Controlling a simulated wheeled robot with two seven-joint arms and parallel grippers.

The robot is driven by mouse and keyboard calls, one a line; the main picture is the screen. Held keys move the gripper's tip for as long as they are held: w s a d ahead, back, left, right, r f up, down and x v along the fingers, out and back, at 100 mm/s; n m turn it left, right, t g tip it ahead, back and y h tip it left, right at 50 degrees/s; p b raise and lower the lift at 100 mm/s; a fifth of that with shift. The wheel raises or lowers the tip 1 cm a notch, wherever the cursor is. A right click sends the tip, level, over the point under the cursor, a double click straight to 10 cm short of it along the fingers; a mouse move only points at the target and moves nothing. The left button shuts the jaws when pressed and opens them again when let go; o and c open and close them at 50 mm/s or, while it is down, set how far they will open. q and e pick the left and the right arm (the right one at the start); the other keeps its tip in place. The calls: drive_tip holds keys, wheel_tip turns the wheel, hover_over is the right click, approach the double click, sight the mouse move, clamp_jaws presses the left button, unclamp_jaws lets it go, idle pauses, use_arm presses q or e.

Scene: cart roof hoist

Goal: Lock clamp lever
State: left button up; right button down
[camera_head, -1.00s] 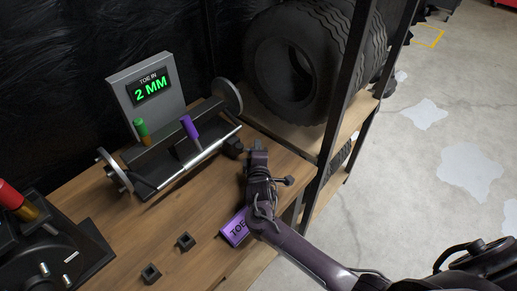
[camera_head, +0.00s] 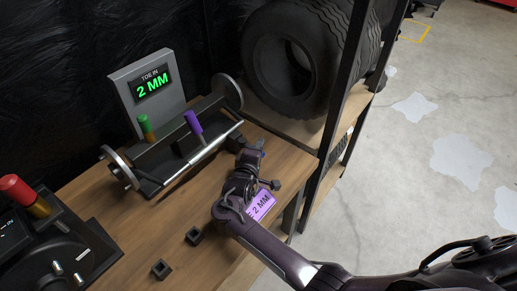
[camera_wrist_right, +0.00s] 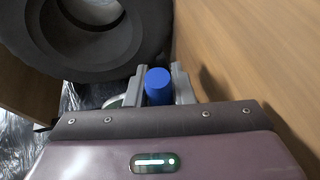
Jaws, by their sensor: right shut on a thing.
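A blue cylinder (camera_wrist_right: 158,86) stands between the fingers of my right gripper (camera_wrist_right: 158,90) in the right wrist view. The gripper is shut on it. In the head view my right gripper (camera_head: 250,156) is low over the bench's right end, beside the toe gauge fixture, and only a speck of blue shows there. The fixture has a purple lever (camera_head: 193,123), tilted, and a green-topped knob (camera_head: 146,128). I cannot tell what the blue cylinder is attached to. My left gripper is out of view.
A grey display (camera_head: 150,86) reads "TOE IN 2 MM". A purple card (camera_head: 262,204) lies partly behind my right arm. Two small black blocks (camera_head: 193,236) lie on the wooden bench (camera_head: 130,225). A red-knobbed device (camera_head: 22,192) is at left. A tyre (camera_head: 300,60) and black post (camera_head: 345,85) stand behind.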

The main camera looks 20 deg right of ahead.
idle(0.3)
drive_tip(key=c, duration=1.3)
unclamp_jaws()
drive_tip(key=shift+o, duration=0.2)
drive_tip(key=shift+r, duration=0.1)
